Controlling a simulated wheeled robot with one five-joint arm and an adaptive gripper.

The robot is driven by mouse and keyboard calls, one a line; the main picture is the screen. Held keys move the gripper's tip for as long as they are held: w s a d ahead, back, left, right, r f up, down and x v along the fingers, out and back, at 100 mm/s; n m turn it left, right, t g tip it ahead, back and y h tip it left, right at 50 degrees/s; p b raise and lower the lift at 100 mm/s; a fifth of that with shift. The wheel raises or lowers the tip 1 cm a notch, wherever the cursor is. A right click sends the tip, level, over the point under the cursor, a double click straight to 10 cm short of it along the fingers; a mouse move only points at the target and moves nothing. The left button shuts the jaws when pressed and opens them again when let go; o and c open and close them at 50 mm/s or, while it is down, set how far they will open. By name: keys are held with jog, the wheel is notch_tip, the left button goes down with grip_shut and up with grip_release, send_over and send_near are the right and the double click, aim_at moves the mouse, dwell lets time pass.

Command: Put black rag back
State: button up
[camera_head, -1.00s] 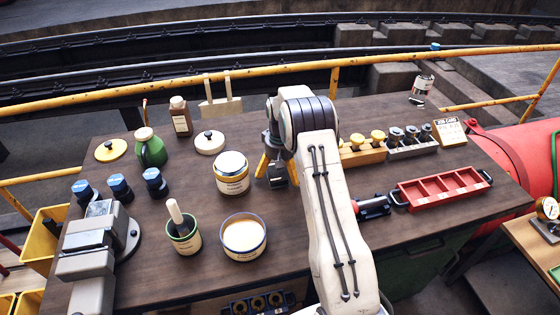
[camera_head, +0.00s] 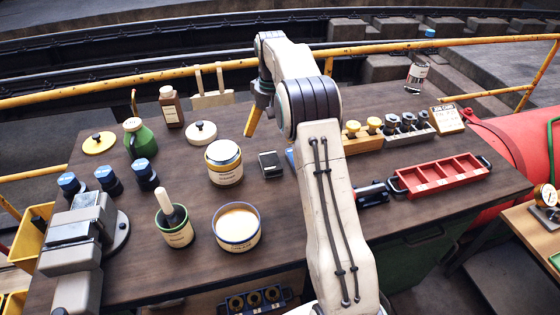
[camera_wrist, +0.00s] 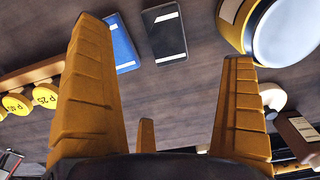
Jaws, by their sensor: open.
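The black rag (camera_head: 271,165) is a small, flat, dark block with a pale stripe. It lies on the workbench right of the big cream tin, and it also shows at the top of the wrist view (camera_wrist: 166,36). A blue rag (camera_wrist: 121,43) with a pale stripe lies close beside it; in the head view the blue one (camera_head: 291,158) is partly hidden by my arm. My gripper (camera_head: 253,121), with yellow fingers, is raised above the bench, behind and left of the black rag. Its fingers are wide apart in the wrist view, with nothing between them.
The cream tin (camera_head: 224,162) and an open tub (camera_head: 237,228) stand left of the rags. A white lid (camera_head: 201,132) and a brown bottle (camera_head: 171,107) are farther back. A red tray (camera_head: 440,175) and a row of yellow-topped pieces (camera_head: 362,130) are on the right.

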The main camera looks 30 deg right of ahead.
jog(key=s+a+r+n+t, duration=0.1)
jog(key=s+a+r, duration=0.35)
jog(key=s, duration=0.25)
jog(key=s+a+r+t, duration=0.1)
jog(key=s+a+r, duration=0.3)
jog(key=s+r, duration=0.25)
jog(key=s+a+f+t, duration=0.1)
jog(key=s+a+f, duration=0.1)
jog(key=s, duration=0.8)
jog(key=s+a+f+n, duration=0.1)
jog(key=s+a+f, duration=0.1)
jog(key=s, duration=0.8)
jog(key=shift+a+f+t, duration=0.2)
jog(key=shift+f+t, duration=0.2)
jog(key=shift+f, duration=0.35)
